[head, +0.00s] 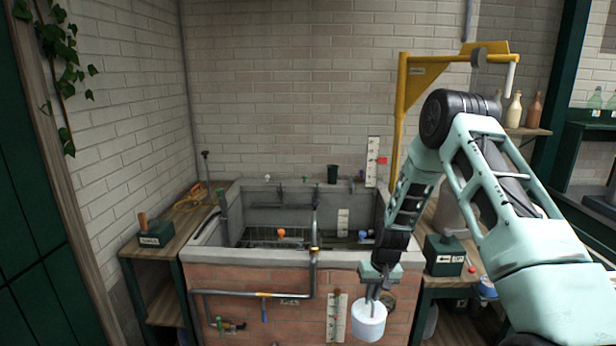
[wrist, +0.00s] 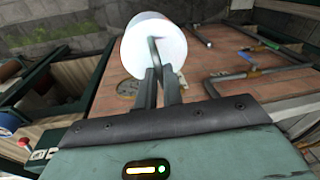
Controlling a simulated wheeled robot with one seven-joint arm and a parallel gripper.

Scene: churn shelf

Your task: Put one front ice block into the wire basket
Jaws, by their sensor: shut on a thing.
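My gripper (head: 374,292) is shut on the grey handle of a white cylindrical block (head: 369,322), which hangs in front of the brick tank's front wall, below the rim. In the wrist view the fingers (wrist: 160,82) close on the bent handle, and the white block (wrist: 153,42) lies beyond the tips. I cannot tell for sure that it is an ice block. Wire mesh (head: 262,243) shows low inside the tank (head: 224,257), partly hidden by the front rim. I cannot tell whether it is the wire basket. No other ice block is clearly visible.
Pipes (head: 250,294) run along the tank's front, with one rising over its rim. An orange ball (head: 281,232) and a blue ball (head: 362,236) show inside the tank. A yellow hoist frame (head: 401,105) stands behind my arm. A dark green box (head: 444,255) sits right of the tank.

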